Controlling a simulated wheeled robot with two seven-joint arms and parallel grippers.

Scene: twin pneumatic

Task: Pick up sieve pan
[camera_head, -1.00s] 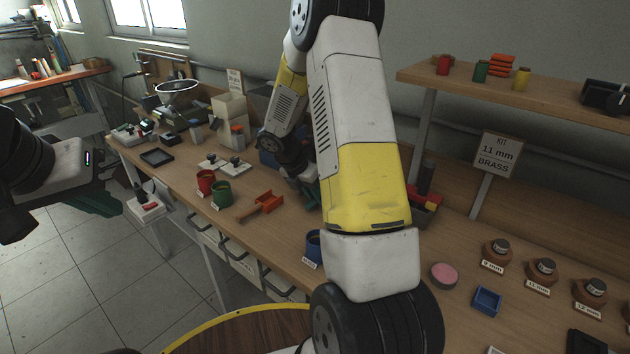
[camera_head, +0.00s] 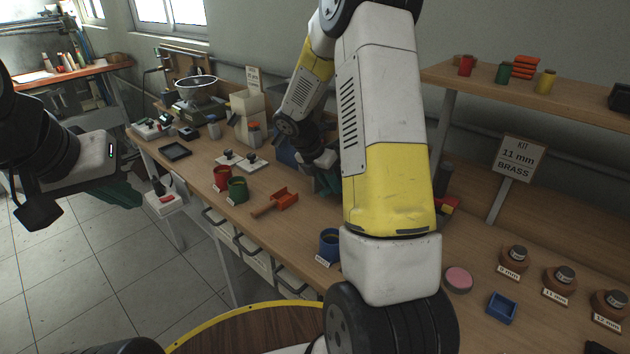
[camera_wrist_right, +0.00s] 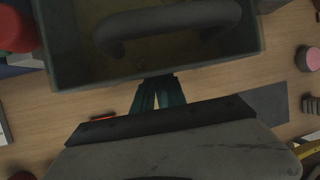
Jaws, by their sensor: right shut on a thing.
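A dark, box-shaped pan with a thick bar handle (camera_wrist_right: 175,22), which I take to be the sieve pan, fills the top of the right wrist view. My right gripper (camera_wrist_right: 159,90) has its green fingers close together at the pan's near wall, shut on it. In the head view my right gripper (camera_head: 326,183) is low over the bench, partly hidden by my own arm. A dark blue shape (camera_head: 286,153) beside it may be the same pan. My left gripper (camera_head: 122,194) hangs off the bench at the left; its jaw gap does not show.
Behind are a cream hopper (camera_head: 247,110) and a machine with a round bowl (camera_head: 197,86). A pink disc (camera_head: 458,279) and blue tray (camera_head: 501,308) lie right.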

